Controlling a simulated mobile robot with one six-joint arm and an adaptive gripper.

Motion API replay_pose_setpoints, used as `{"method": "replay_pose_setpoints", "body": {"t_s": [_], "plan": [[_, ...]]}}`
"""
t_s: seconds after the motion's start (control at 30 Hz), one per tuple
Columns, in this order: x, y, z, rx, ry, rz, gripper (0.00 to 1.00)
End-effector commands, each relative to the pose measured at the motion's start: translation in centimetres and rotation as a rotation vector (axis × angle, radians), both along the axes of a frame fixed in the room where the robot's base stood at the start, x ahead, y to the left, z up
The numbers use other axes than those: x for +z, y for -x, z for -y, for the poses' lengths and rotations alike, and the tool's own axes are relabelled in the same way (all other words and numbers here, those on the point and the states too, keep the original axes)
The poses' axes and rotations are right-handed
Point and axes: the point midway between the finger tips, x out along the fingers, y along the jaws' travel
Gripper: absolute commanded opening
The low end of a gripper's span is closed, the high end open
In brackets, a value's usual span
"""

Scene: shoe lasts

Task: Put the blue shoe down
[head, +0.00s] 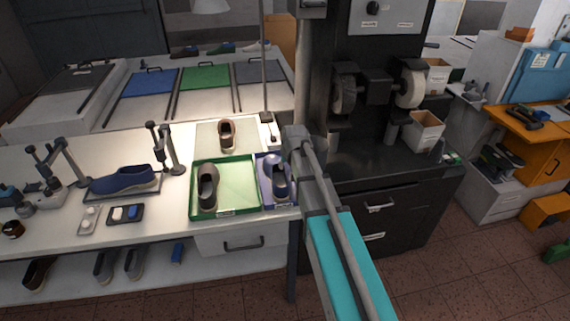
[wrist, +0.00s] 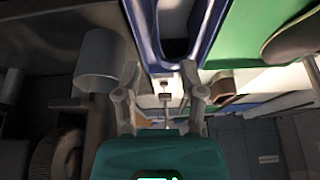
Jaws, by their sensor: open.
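A blue shoe with a pale patch (head: 278,180) sits in the blue tray (head: 264,193) at the right end of the white bench. Another blue shoe (head: 124,179) lies on a dark pad farther left. My gripper (wrist: 162,98) is open in the wrist view, with nothing between its fingers. Part of the blue tray (wrist: 136,28) shows beyond the fingers at the top of that view, with a dark shape, probably the shoe, in it. In the head view my arm passes just right of the blue tray, and the fingertips are not clear there.
A green tray (head: 238,205) with a grey shoe (head: 208,190) adjoins the blue tray on the left. A brown shoe (head: 226,134) stands on a pale mat behind. A dark grinding machine (head: 376,85) stands close on the right. Metal stands (head: 170,150) rise on the bench's left.

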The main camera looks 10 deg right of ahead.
Motion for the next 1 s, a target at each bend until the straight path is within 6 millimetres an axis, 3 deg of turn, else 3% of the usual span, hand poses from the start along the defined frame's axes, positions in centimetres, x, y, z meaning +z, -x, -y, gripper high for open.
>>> {"method": "replay_pose_setpoints", "body": {"t_s": [0.2, 0.87, 1.0], "plan": [[0.9, 0.4, 0.0, 0.000, 0.000, 0.000, 0.52], [0.9, 0.4, 0.1, -0.001, 0.000, 0.000, 0.52], [0.8, 1.7, 0.0, 0.000, 0.001, -0.017, 0.52]]}}
